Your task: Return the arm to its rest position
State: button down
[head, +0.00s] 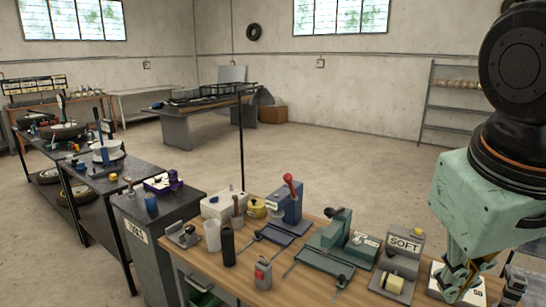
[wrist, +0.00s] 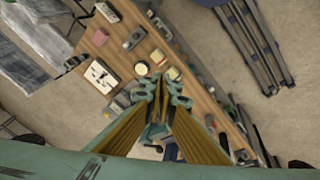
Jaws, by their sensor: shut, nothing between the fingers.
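My gripper (head: 462,279) is at the lower right in the head view, at the end of my pale green arm. It hangs near the right part of the wooden workbench (head: 262,217) and hides part of the things behind it. In the wrist view my gripper (wrist: 160,90) has its fingertips together with nothing held between them. The bench top (wrist: 128,40) shows beyond the fingers, apart from them. My dark round arm joint is at the upper right of the head view.
On the bench stand a block marked SOFT (head: 404,245), a green fixture (head: 332,238), a red-handled press (head: 288,201) and a dark bottle (head: 228,246). A grey cabinet (head: 160,228) adjoins the bench at left. The floor behind is open, with a shelf rack (head: 455,100) by the wall.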

jog(key=s+a+m+y, duration=0.1)
jog(key=s+a+y, duration=0.1)
jog(key=s+a, duration=0.3)
jog(key=shift+s+a+t, duration=0.4)
jog(key=shift+s, duration=0.45)
